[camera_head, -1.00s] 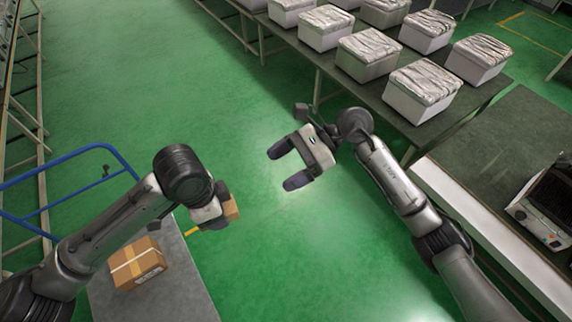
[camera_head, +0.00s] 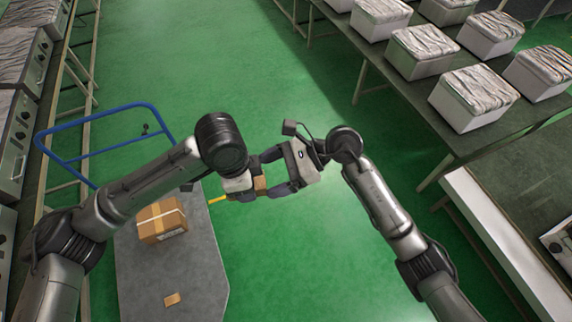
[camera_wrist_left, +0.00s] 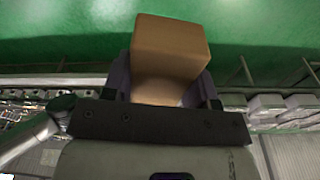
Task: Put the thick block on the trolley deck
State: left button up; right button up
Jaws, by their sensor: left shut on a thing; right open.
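My left gripper (camera_head: 252,186) is shut on a brown block (camera_head: 260,185), which appears to be the thick block. It fills the space between the fingers in the left wrist view (camera_wrist_left: 170,50). My right gripper (camera_head: 272,172) is open, facing the left gripper, with its fingertips close to the block; I cannot tell whether they touch it. The trolley deck (camera_head: 150,280) is a grey platform at the lower left, with a blue handle (camera_head: 95,117). The held block is to the right of the deck, above the green floor in the picture.
A taped cardboard box (camera_head: 161,221) and a small flat brown piece (camera_head: 171,299) lie on the deck. A yellow piece (camera_head: 217,199) shows beside the left gripper. A table (camera_head: 430,115) with several foil-topped white boxes stands at the upper right. Metal units line the left.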

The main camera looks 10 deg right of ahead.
jog(key=shift+a+f, duration=0.15)
jog(key=shift+a, duration=0.2)
jog(key=shift+c, duration=0.4)
jog(key=c, duration=0.9)
pick_arm(q)
jog(key=o, duration=1)
pick_arm(e)
jog(key=shift+c, duration=0.3)
pick_arm(q)
jog(key=shift+o, duration=0.2)
